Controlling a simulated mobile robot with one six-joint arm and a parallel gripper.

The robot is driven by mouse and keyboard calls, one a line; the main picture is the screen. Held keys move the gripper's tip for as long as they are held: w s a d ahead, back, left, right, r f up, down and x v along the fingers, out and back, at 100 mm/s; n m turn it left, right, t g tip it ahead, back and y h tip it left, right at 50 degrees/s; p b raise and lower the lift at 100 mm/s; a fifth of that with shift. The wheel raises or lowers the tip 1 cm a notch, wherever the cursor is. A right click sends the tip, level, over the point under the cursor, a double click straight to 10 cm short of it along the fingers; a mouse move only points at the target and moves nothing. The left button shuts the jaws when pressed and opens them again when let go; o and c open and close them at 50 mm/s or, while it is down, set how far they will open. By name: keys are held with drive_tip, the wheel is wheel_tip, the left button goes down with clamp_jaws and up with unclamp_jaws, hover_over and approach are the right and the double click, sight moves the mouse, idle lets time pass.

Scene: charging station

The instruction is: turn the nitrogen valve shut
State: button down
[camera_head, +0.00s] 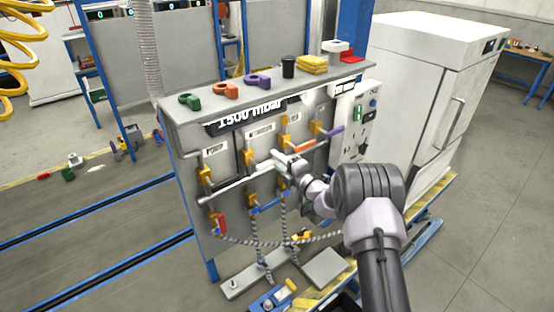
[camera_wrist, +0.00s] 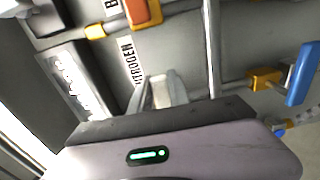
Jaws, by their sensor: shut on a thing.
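The grey panel (camera_head: 190,130) carries rows of yellow valves on pipes with coloured handles. The NITROGEN label (camera_wrist: 128,60) shows in the wrist view right beside my gripper (camera_wrist: 166,88). In the head view my gripper (camera_head: 281,160) is at the panel's second column, by a yellow valve body (camera_head: 248,157), the nitrogen valve. The blue handle (camera_wrist: 302,75) of another valve lies lower on the panel.
An orange handle (camera_head: 302,147) and a purple handle (camera_head: 333,131) sit close to the right of my gripper. A red handle (camera_head: 222,223) is at the lower left. Hoses (camera_head: 285,215) hang below. A white cabinet (camera_head: 420,80) stands at the right.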

drive_tip(key=c, duration=1.2)
unclamp_jaws()
drive_tip(key=shift+c, duration=0.2)
drive_tip(key=v, duration=1.7)
drive_tip(key=shift+s, duration=0.2)
drive_tip(key=shift+d, duration=0.15)
